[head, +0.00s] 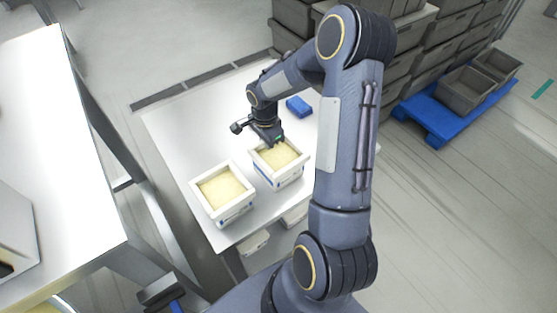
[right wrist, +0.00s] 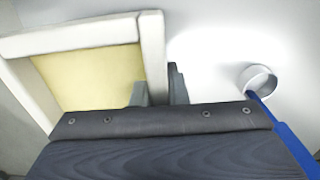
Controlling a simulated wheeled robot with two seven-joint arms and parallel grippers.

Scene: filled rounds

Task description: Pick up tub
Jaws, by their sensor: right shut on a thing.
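Two white tubs filled with pale yellow contents stand side by side on a small white table (head: 180,125). My right gripper (head: 272,141) is at the back rim of the right tub (head: 283,179). In the right wrist view, my right gripper (right wrist: 158,92) has one finger inside and one outside the wall of this tub (right wrist: 75,40), shut on it. The tub looks upright; I cannot tell whether it is clear of the table. The left tub (head: 234,210) stands apart from the gripper. My left gripper is not in view.
A white round thing (right wrist: 262,78) with a blue strip shows in the right wrist view. Grey crates (head: 465,90) on a blue pallet (head: 432,118) stand right. A long white table (head: 50,130) is left.

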